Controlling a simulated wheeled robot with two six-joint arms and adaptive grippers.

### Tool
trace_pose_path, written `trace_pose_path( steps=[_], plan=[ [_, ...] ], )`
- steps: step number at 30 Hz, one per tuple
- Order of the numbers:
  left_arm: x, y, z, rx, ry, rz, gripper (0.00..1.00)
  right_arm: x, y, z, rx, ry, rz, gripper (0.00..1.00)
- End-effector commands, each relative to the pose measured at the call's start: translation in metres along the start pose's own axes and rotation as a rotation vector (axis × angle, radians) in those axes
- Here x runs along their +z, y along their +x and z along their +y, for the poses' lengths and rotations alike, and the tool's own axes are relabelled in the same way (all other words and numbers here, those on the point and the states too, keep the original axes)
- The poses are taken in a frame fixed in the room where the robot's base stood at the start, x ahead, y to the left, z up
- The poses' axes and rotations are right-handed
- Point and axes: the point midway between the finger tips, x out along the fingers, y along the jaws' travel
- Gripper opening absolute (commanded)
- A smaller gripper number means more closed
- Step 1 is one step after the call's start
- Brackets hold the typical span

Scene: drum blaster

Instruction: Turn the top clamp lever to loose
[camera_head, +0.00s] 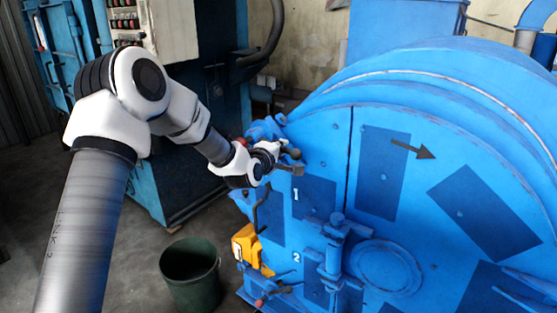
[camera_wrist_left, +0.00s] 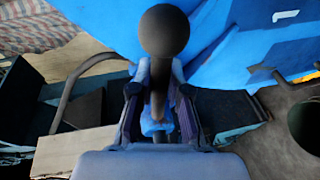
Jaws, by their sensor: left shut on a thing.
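The top clamp (camera_head: 265,130) is a blue fitting at the upper left edge of the blue drum door. Its lever has a dark ball knob (camera_head: 293,153), which also shows large in the left wrist view (camera_wrist_left: 165,31). My left gripper (camera_head: 281,158) reaches the lever from the left. In the left wrist view its two fingers (camera_wrist_left: 160,100) are closed on the lever's shaft below the knob. The fingers partly hide the shaft and the clamp behind it. My right gripper is in neither view.
The blue drum door (camera_head: 330,140) carries numbered dark panels and an arrow. A lower clamp lever (camera_head: 272,293) and a yellow part (camera_head: 246,243) are at its left edge. A dark green bucket (camera_head: 190,274) stands on the floor. A blue cabinet (camera_head: 205,120) is behind my arm.

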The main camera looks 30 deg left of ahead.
Motion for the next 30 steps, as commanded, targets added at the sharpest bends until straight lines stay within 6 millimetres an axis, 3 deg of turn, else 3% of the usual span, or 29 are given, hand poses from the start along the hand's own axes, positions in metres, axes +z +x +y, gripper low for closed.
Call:
trace_pose_path(
  steps=[14,21,30],
  plan=[
    [-0.013,-0.006,0.043,-0.087,-0.428,-0.085,0.0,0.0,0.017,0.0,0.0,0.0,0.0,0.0],
    [-0.023,-0.007,0.062,-0.128,-0.607,-0.122,0.0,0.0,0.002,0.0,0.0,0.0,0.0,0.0],
    [-0.031,-0.007,0.069,-0.157,-0.738,-0.15,0.0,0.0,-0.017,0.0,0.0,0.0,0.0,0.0]
  ],
)
